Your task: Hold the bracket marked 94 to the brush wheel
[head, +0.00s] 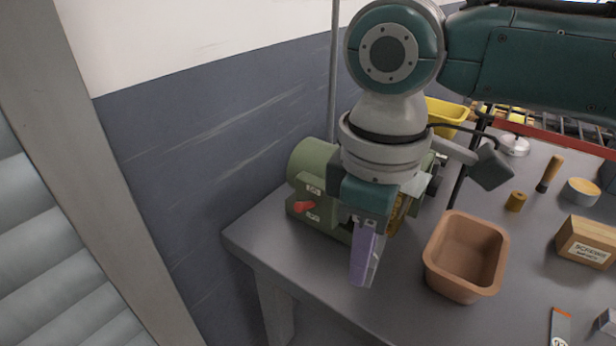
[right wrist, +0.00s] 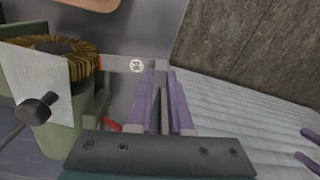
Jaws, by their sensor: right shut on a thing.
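My right gripper (head: 366,255), with purple fingers, is shut on a grey metal bracket (head: 375,271) in front of the grinder. In the right wrist view the bracket (right wrist: 120,80) shows beside and between the fingers (right wrist: 162,100). It carries a round white label whose digits are too small to read surely. The brush wheel (right wrist: 75,47), with brown bristles, is at upper left there, apart from the bracket. In the head view the wheel (head: 398,215) is mostly hidden behind my gripper. Two purple fingertips (right wrist: 309,147) of my left gripper stand apart at the right wrist view's edge.
The green grinder (head: 312,165) has a red switch and stands at the bench's (head: 290,250) left end by the wall. A brown bin (head: 465,262) stands right of my gripper. Another labelled piece (head: 561,326) lies at the front. A cardboard box (head: 586,243) is at right.

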